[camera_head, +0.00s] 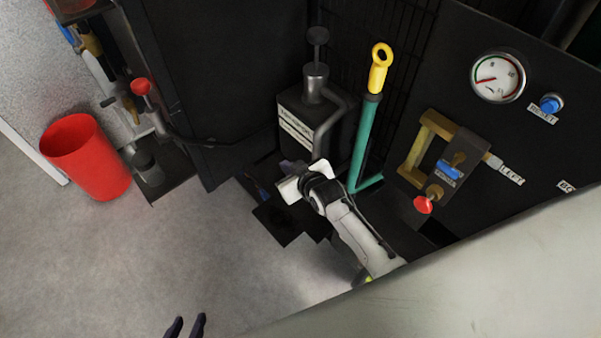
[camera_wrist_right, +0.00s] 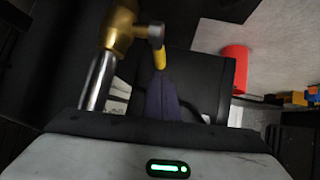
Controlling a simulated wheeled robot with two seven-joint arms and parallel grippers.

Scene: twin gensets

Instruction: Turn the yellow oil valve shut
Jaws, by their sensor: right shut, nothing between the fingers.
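In the right wrist view a brass valve body (camera_wrist_right: 121,24) sits on a steel pipe. Its yellow handle (camera_wrist_right: 160,57) hangs down beside it, below a grey round end. My right gripper (camera_wrist_right: 163,78) shows as dark purple fingers shut together, with their tips at the lower end of the yellow handle; I cannot tell whether they touch. In the head view my right gripper (camera_head: 288,166) is beside the black pump unit, low down, and I cannot make out the yellow valve there. My left gripper (camera_head: 186,326) is at the bottom edge, fingers apart and empty, far from the valve.
A green lever (camera_head: 365,140) with a yellow grip (camera_head: 379,68) stands beside the black pump box (camera_head: 308,125).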

